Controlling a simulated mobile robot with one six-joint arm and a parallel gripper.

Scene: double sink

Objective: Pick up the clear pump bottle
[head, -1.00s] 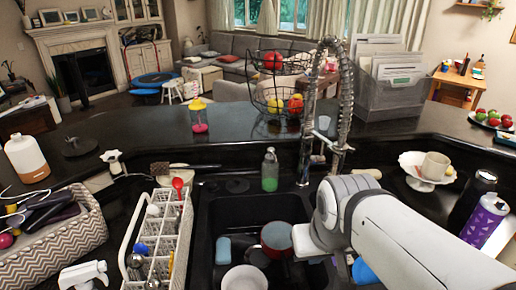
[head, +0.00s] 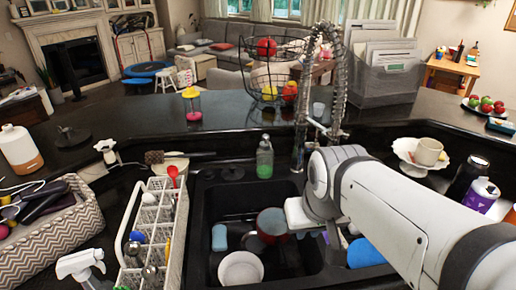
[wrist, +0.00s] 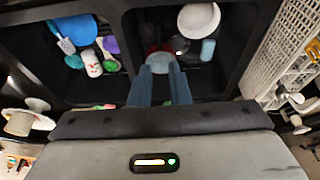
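The clear pump bottle (head: 265,158) holds green liquid and stands upright behind the black sink, left of the faucet in the head view. I cannot make it out in the wrist view. My gripper (wrist: 164,84) points down at the sink in the wrist view, with a gap between its two blue-grey fingers and nothing held. In the head view its fingers are mostly hidden behind my arm, over the sink to the front right of the bottle and apart from it.
The spring faucet (head: 308,130) stands just right of the bottle. A white dish rack (head: 152,230) is at left. The sink holds a red pot (head: 272,224), a white bowl (head: 240,268) and a blue sponge (head: 219,237). A wire fruit basket (head: 252,75) stands behind.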

